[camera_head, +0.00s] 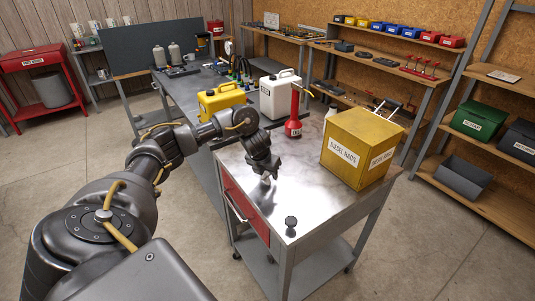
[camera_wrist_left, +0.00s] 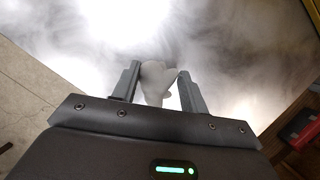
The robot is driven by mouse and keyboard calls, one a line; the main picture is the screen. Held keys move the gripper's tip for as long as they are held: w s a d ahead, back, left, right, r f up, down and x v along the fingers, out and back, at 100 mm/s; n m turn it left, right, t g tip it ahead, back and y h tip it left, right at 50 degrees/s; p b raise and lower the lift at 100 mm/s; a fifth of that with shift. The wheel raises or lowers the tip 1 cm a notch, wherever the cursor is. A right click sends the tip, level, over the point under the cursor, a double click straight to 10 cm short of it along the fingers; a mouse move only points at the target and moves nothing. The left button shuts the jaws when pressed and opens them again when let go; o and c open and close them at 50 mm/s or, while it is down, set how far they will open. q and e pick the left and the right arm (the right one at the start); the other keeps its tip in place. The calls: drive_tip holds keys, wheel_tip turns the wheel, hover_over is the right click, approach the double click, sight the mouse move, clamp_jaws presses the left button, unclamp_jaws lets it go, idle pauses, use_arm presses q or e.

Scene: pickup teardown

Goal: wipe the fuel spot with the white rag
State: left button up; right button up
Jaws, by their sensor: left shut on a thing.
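My left gripper (camera_head: 265,175) reaches down over the steel cart top (camera_head: 305,190). In the left wrist view its fingers (camera_wrist_left: 157,84) are shut on the white rag (camera_wrist_left: 157,78), a small crumpled pale bundle. The rag is close to the metal top; I cannot tell whether it touches. The fuel spot cannot be made out: the top shows bright glare and cloudy grey patches. My right gripper is not in view.
A yellow rag box (camera_head: 353,148) stands at the cart's right. A red bottle (camera_head: 293,125), a white canister (camera_head: 280,97) and a yellow canister (camera_head: 221,101) stand behind the gripper. A small dark knob-like thing (camera_head: 291,222) is near the front corner.

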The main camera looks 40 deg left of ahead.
use_arm(q)
drive_tip(key=shift+w+r+p, duration=0.1)
drive_tip(key=shift+r+p, duration=2.35)
drive_tip(key=shift+r, duration=0.8)
